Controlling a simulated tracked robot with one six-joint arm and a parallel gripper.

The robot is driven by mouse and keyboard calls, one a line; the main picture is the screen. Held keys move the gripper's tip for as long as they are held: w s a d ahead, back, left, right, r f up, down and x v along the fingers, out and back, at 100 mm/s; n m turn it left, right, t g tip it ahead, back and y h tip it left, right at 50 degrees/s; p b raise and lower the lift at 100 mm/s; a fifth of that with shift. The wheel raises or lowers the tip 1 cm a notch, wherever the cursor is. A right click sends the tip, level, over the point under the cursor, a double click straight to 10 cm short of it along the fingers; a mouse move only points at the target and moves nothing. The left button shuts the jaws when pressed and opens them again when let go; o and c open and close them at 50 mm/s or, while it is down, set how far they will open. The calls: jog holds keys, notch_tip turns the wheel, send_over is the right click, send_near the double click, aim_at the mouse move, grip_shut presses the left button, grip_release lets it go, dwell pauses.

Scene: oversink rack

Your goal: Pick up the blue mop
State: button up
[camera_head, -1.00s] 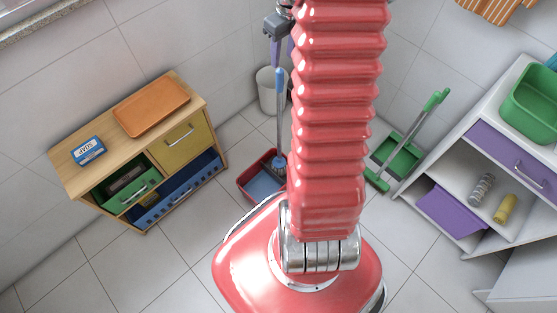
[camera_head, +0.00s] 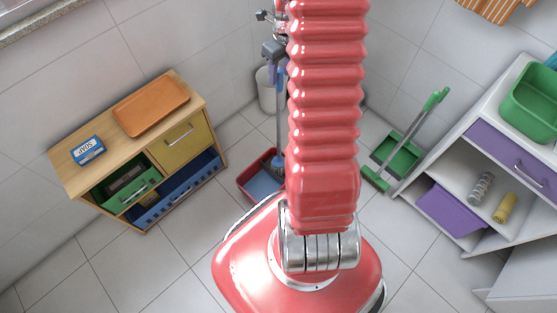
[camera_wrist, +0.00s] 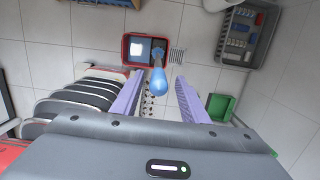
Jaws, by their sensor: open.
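The blue mop (camera_head: 279,122) stands upright in the body camera view, its head in a red dustpan-like tray (camera_head: 243,184) on the floor, partly hidden by my arm. In the wrist view the blue mop (camera_wrist: 158,79) is seen from above, its handle end pointing up at the camera, with the red tray (camera_wrist: 126,46) below. My gripper (camera_wrist: 164,86) is open, its two purple fingers on either side of the mop handle in the picture. I cannot tell how deep the handle sits between them. In the body camera view my gripper (camera_head: 280,65) is partly hidden near the mop's top.
A wooden cabinet (camera_head: 80,171) stands left with an orange tray (camera_head: 151,105) and a blue box (camera_head: 88,149) on top. A green dustpan (camera_head: 404,160) with its handle stands right, near white shelving (camera_head: 445,163). A pale bin (camera_head: 265,92) is behind the mop.

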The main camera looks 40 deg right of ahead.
aim_at(278, 82)
jog(key=shift+w+a+f, duration=0.1)
jog(key=shift+w+f, duration=0.05)
jog(key=shift+f, duration=1.15)
jog(key=shift+w+f, duration=0.15)
jog(key=shift+f, duration=1.1)
jog(key=shift+c, duration=0.4)
grip_shut()
